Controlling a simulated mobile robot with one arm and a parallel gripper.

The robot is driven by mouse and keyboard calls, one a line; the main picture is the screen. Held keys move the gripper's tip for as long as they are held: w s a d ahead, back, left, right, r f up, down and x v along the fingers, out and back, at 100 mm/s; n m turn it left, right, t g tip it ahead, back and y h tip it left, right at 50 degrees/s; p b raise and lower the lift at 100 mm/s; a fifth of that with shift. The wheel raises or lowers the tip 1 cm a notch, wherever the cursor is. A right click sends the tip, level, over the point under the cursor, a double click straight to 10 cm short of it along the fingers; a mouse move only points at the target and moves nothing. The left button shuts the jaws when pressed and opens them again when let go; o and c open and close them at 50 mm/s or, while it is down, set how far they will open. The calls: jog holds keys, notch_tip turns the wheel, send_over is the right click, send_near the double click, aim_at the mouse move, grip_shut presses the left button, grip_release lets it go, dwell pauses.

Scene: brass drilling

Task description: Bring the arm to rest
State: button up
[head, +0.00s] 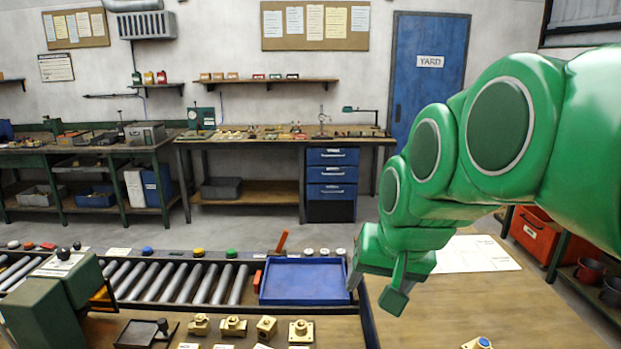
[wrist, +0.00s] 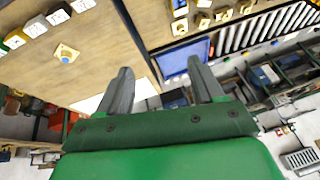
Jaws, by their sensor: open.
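My green arm reaches in from the right in the head view, its hand raised over the front benches. My gripper (wrist: 163,80) shows in the wrist view with its two grey fingers well apart and nothing between them. In the head view the hand hangs just right of the blue tray (head: 303,281), and part of the gripper is hidden by the arm. The tray also shows in the wrist view (wrist: 178,60), beyond the fingers, and looks empty.
Several brass parts (head: 300,331) stand on the bench before the tray. A roller conveyor (head: 190,283) lies left of the tray, with a green machine (head: 45,310) in front. A wooden bench top (head: 480,290) with a white sheet (head: 475,254) is at right, mostly clear.

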jog(key=s+d+f+g, duration=0.2)
jog(key=s+f+g, duration=0.1)
jog(key=s+f, duration=0.4)
jog(key=s+d+f+n+g+h, duration=0.1)
jog(key=s+d+f+g, duration=0.1)
jog(key=s+f, duration=0.5)
jog(key=s+g, duration=0.1)
jog(key=s, duration=0.3)
jog(key=shift+d+f, duration=0.4)
